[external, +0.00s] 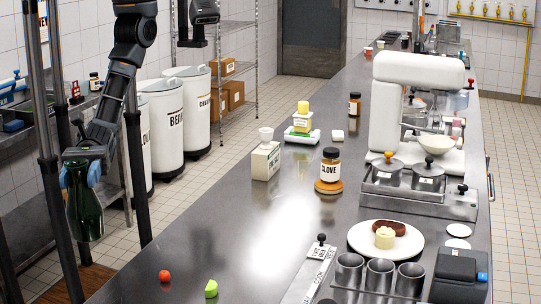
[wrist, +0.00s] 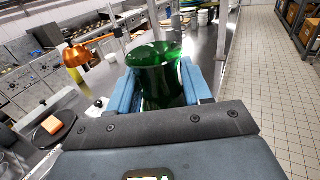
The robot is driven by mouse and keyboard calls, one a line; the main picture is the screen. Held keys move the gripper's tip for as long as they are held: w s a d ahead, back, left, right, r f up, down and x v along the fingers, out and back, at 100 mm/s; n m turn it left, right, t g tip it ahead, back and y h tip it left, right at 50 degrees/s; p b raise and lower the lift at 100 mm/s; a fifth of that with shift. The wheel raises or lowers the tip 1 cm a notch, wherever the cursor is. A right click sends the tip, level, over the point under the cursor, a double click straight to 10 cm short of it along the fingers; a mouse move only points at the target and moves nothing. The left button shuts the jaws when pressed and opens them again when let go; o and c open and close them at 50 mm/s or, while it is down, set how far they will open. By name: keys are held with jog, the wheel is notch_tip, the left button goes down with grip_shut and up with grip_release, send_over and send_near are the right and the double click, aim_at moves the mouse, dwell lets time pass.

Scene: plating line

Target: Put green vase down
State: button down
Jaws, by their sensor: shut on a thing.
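The green vase (external: 84,212) hangs in my gripper (external: 80,168) at the left of the external view, its wide body downward. My blue fingers are shut on its upper part. It is beyond the left side of the steel counter (external: 235,225), and no surface shows touching its base.
A red tomato-like item (external: 165,276) and a green piece (external: 211,289) lie at the counter's near end. A clove jar (external: 330,165), a white box (external: 262,161) and a plate (external: 361,244) stand farther along. The counter's middle-left is mostly clear. White bins (external: 165,120) stand behind the vase.

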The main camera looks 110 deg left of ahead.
jog(key=w+a+r+n+t+y+b, duration=0.1)
jog(key=w+a+r+n+t+y, duration=0.25)
jog(key=w+a+r, duration=0.65)
jog(key=w+a+n+t+y+b, duration=0.1)
jog(key=w+a+n+t+y, duration=0.35)
jog(key=w+a, duration=0.65)
jog(key=a+f+n+y+b, duration=0.1)
jog(key=a+f+n+y, duration=0.45)
jog(key=a, duration=0.85)
jog(key=a+f+n+y+b, duration=0.1)
jog(key=a+f+n+y, duration=0.1)
jog(key=a+f+y, duration=0.75)
jog(key=w+a+f+h+p, duration=0.2)
jog(key=w+a+f, duration=0.4)
jog(key=a+f, duration=0.5)
jog(key=shift+w+a+t+h+p, duration=0.15)
jog(key=shift+a+t+h+p, duration=0.15)
jog(key=shift+a+p, duration=0.65)
jog(key=shift+a+f+b, duration=0.2)
jog(key=shift+f+b, duration=0.1)
jog(key=shift+b, duration=0.25)
